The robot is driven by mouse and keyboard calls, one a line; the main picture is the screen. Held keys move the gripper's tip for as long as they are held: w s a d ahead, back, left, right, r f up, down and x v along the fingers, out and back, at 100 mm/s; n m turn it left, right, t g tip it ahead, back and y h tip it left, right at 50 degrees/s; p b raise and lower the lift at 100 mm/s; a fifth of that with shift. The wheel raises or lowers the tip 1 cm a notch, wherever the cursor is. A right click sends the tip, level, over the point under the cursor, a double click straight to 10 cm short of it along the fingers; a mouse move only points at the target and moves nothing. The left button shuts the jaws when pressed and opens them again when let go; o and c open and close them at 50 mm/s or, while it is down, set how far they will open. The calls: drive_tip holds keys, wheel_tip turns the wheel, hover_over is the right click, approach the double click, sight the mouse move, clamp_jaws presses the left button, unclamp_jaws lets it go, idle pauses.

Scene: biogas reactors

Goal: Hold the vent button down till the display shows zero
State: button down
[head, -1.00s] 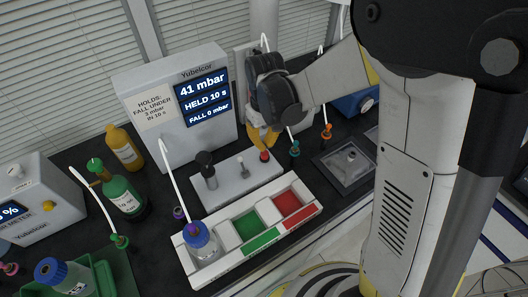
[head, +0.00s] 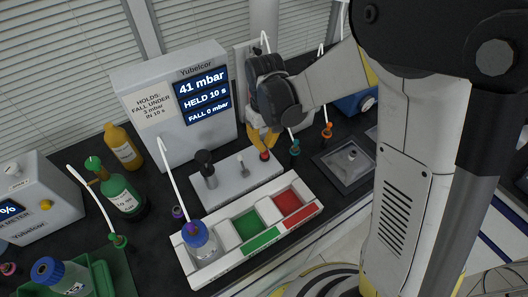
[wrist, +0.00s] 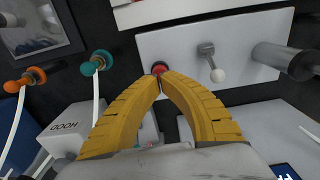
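The red vent button (head: 264,155) sits at the right end of the light grey panel (head: 228,186). In the wrist view the red button (wrist: 159,68) shows just beyond my fingertips. My gripper (head: 262,146) has yellow fingers that meet at the tips, with nothing between them. The tips (wrist: 161,78) are right at the button; I cannot tell whether they touch or press it. The display (head: 203,95) on the grey Yubelcor box reads 41 mbar, HELD 10 s, FALL 0 mbar.
The panel also carries a small lever (head: 243,170) and a black-topped post (head: 206,168). A white tray (head: 262,250) with green and red sections stands in front, holding a blue-capped bottle (head: 198,240). Teal (head: 295,148) and orange (head: 327,131) tube fittings stand to the right.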

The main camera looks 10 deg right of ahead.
sight(265, 152)
drive_tip(key=shift+f+b, duration=1.45)
drive_tip(key=shift+f, duration=0.35)
drive_tip(key=shift+r, duration=0.2)
idle(0.9)
drive_tip(key=shift+r+p, duration=2.95)
drive_tip(key=shift+r, duration=1)
drive_tip(key=s+d+r+m+t+b, duration=0.2)
drive_tip(key=s+d+r+t+b, duration=0.1)
drive_tip(key=s, duration=0.4)
drive_tip(key=s+d+r+m+t+b, duration=0.2)
drive_tip(key=s+d+r+t, duration=0.2)
drive_tip(key=s+d, duration=0.3)
drive_tip(key=shift+r+m+b, duration=0.3)
drive_tip(key=shift+r+b, duration=0.1)
drive_tip(key=shift+r, duration=0.45)
